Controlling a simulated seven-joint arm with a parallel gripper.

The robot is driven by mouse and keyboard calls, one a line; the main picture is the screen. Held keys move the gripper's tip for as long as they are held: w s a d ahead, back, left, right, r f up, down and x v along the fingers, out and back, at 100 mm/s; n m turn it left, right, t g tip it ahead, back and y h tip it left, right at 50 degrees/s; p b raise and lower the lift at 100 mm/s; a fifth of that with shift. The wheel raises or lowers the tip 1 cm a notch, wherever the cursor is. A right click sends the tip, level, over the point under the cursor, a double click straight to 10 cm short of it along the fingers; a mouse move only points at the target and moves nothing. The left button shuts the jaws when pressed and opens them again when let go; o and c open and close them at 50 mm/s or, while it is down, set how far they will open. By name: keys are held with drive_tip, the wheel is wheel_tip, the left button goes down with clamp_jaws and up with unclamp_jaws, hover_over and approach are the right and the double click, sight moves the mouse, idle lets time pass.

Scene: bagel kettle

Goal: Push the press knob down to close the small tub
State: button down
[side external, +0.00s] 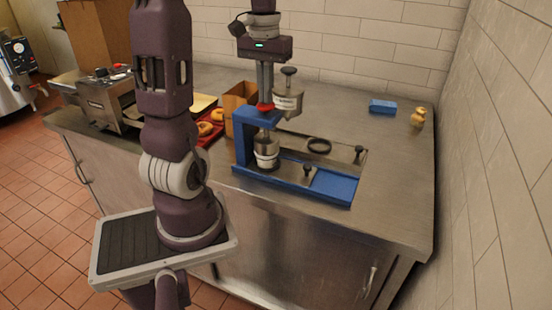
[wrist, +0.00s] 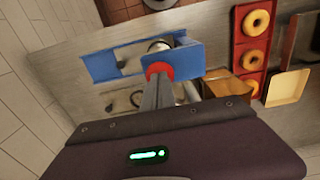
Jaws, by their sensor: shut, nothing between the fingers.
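The blue press (side external: 243,150) stands on the steel counter with its red press knob (side external: 265,107) on top. A small tub (side external: 266,162) sits under the press head, inside the blue frame. My gripper (side external: 265,98) is shut and empty, pointing down with its fingertips right above or on the red knob; I cannot tell whether they touch. In the wrist view the red knob (wrist: 158,68) shows just beyond the fingertips (wrist: 162,80), and the blue frame (wrist: 185,62) lies around it. The tub is not clear in the wrist view.
A steel canister with a dark knob (side external: 289,102) stands close right of my fingers. A red tray of bagels (wrist: 252,48) and a cardboard box (wrist: 228,84) lie beside the press. A blue block (side external: 382,106) and a brass object (side external: 418,117) lie far right, with bare counter around them.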

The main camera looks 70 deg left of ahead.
drive_tip(key=shift+f, duration=0.3)
drive_tip(key=shift+r, duration=2.55)
drive_tip(key=shift+r, duration=0.1)
wheel_tip(320, 180, up, 6)
drive_tip(key=shift+f, duration=0.1)
